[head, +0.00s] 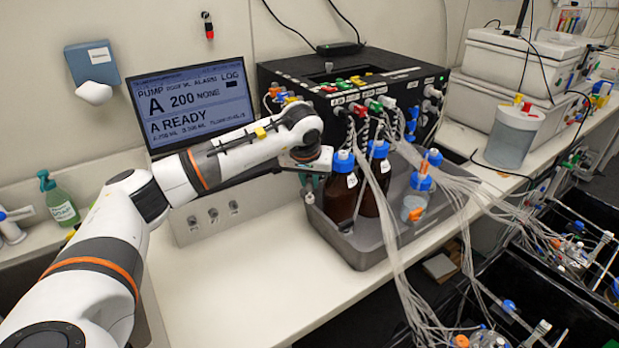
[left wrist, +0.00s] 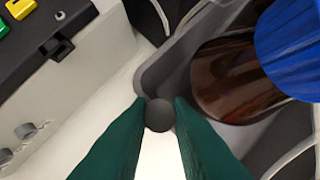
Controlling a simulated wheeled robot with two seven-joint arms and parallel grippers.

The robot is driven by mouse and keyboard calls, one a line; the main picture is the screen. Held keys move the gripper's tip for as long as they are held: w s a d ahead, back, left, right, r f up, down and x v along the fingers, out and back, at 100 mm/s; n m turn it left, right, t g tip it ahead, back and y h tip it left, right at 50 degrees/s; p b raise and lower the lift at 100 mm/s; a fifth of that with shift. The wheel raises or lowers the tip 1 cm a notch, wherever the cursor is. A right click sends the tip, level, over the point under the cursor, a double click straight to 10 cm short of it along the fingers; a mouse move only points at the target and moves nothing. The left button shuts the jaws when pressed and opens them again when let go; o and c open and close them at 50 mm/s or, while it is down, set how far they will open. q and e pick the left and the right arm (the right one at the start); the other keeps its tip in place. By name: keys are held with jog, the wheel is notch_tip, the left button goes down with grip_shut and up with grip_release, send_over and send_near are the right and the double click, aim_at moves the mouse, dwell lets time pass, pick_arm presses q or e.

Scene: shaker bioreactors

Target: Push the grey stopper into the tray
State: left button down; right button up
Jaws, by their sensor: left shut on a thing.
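The grey stopper (left wrist: 159,115) is a small dark round piece between my left gripper's green fingertips in the left wrist view. My left gripper (left wrist: 160,106) is shut on it, right at the outer edge of the grey tray (left wrist: 151,80). I cannot tell whether the stopper sits in an opening of the tray or only touches its wall. In the head view the left gripper (head: 311,192) points down at the left end of the tray (head: 362,252), and the stopper is not clear there. My right gripper is not in view.
Brown bottles with blue caps (head: 342,192) stand in the tray close to my left gripper. A black pump box (head: 300,75) with coloured connectors is behind. Clear tubes (head: 470,190) run right. The white bench (head: 250,290) in front is clear.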

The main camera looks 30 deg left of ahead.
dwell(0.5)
pick_arm(q)
jog(key=shift+f+b, duration=0.65)
jog(key=shift+f, duration=0.45)
dwell(1.0)
jog(key=c, duration=1.2)
grip_release()
jog(key=shift+c, duration=0.2)
jog(key=shift+r, duration=0.1)
jog(key=b+v, duration=0.1)
jog(key=v, duration=1.1)
jog(key=shift+b, duration=0.35)
